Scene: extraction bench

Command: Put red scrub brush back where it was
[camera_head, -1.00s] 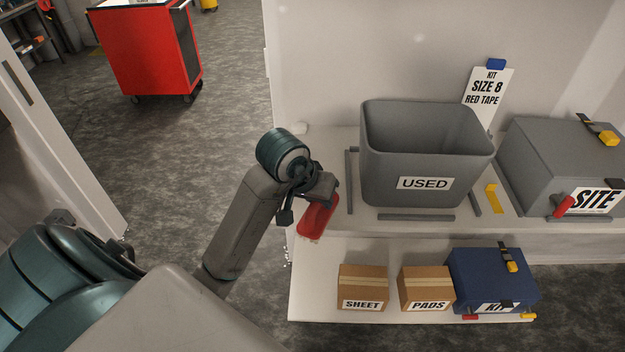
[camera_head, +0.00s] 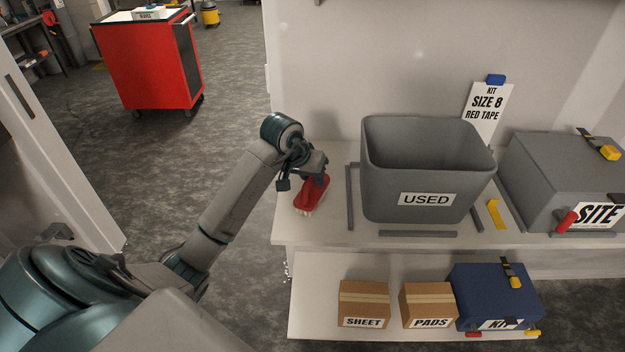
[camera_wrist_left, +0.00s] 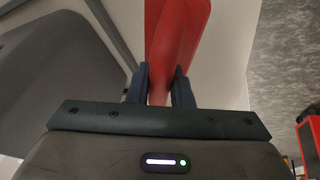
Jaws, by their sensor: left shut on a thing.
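The red scrub brush (camera_head: 312,194) has a red handle and pale bristles that point down. My left gripper (camera_head: 317,176) is shut on the brush's handle, at the left end of the upper shelf (camera_head: 340,232), left of the grey USED bin. In the left wrist view the brush (camera_wrist_left: 176,40) sits between the two fingers of my left gripper (camera_wrist_left: 160,85). I cannot tell whether the bristles touch the shelf. My right gripper does not show.
The grey USED bin (camera_head: 428,177) stands just right of the brush, with grey strips around its base. A grey SITE case (camera_head: 565,175) is farther right. SHEET (camera_head: 364,303) and PADS (camera_head: 428,304) boxes and a blue KIT case (camera_head: 490,290) are on the lower shelf. The shelf's left end is clear.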

